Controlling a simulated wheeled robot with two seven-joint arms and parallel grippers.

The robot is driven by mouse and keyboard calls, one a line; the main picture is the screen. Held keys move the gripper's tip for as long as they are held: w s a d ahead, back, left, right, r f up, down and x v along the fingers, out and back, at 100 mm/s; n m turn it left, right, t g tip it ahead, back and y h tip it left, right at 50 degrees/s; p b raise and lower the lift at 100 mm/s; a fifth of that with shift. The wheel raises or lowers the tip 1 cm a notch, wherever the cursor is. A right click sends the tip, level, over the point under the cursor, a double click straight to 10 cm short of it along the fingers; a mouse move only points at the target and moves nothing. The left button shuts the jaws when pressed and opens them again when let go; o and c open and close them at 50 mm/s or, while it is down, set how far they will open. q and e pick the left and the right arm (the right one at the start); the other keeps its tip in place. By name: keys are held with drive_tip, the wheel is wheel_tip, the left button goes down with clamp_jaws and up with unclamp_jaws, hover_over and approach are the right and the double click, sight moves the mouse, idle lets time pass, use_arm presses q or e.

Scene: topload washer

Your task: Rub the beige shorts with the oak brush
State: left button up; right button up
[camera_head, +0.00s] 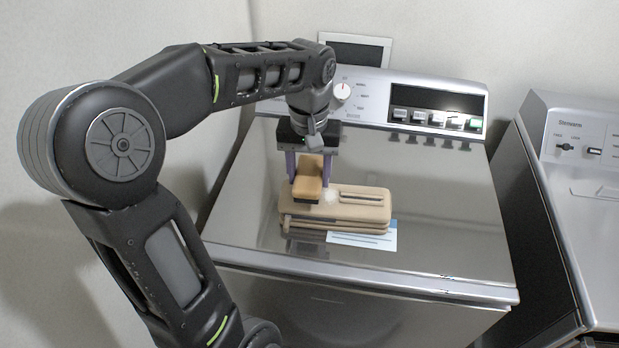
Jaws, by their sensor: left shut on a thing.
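The folded beige shorts (353,210) lie on the closed metal lid of the washer (440,220). The oak brush (307,184), a light wooden block with a dark underside, is over the left part of the shorts. My left gripper (309,176) comes down from above with its two purple fingers on either side of the brush and is shut on it. The brush looks to be touching the shorts or just above them; I cannot tell which. A small whitish patch (330,195) shows on the shorts beside the brush. My right gripper is not in view.
A white and blue card (365,236) lies at the front edge of the shorts, partly under them. The control panel (420,105) with a knob and several buttons rises behind the lid. A second machine (585,180) stands at the right. The lid's right side is clear.

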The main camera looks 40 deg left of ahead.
sight(310, 172)
use_arm(q)
drive_tip(key=shift+d+r+p, duration=0.25)
drive_tip(key=shift+r+p, duration=0.3)
drive_tip(key=shift+r, duration=0.4)
drive_tip(key=shift+a+r+p, duration=0.15)
drive_tip(key=shift+r+p, duration=0.45)
drive_tip(key=shift+r, duration=1.25)
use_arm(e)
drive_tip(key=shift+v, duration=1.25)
